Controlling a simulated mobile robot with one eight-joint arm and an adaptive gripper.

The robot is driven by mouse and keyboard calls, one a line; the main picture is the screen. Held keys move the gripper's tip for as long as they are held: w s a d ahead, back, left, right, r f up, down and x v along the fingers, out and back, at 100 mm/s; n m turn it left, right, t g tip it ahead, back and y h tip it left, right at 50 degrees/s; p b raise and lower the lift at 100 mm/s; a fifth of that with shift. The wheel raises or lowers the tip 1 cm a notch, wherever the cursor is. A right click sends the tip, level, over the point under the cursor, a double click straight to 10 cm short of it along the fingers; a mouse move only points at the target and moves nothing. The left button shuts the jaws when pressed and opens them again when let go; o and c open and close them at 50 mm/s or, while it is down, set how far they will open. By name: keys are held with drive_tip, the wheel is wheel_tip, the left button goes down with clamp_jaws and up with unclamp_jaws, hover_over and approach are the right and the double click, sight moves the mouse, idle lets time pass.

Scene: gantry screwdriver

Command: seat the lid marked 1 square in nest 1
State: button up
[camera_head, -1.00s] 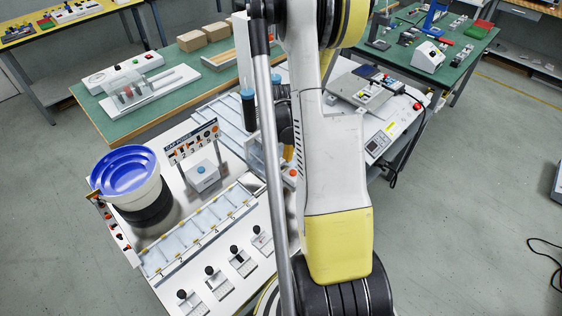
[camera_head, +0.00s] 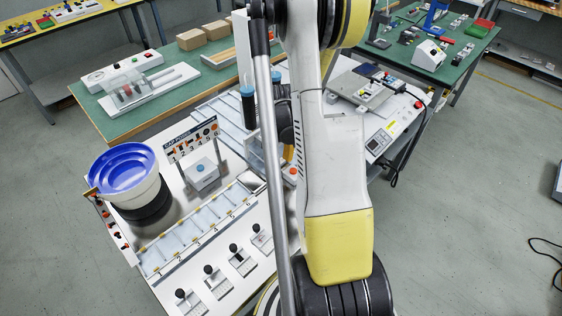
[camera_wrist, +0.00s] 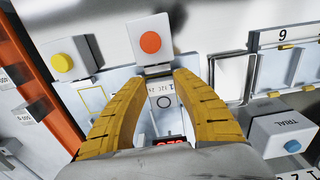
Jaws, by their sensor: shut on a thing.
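In the wrist view my gripper (camera_wrist: 163,75) has its two yellow fingers curved in around a small pale piece (camera_wrist: 163,88) with dark print that seems to include a 1. It is shut on this piece, which I take to be the lid marked 1. The piece is partly hidden by the fingers and palm, so I cannot tell whether it touches what lies below it. A red-lit display shows just below it. In the head view my arm hides the piece and most of my gripper. I cannot make out nest 1 for certain.
In the wrist view an orange-button box (camera_wrist: 150,42) stands just beyond the fingertips, a yellow-button box (camera_wrist: 65,59) at left and a blue-button TRIAL box (camera_wrist: 283,132) at right. In the head view a blue bowl feeder (camera_head: 125,170) and a numbered strip (camera_head: 160,262) lie left.

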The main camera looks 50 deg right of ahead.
sight(281, 163)
drive_tip(key=shift+f, duration=0.3)
drive_tip(key=o, duration=1)
drive_tip(key=shift+r, duration=0.15)
wheel_tip(281, 163, up, 12)
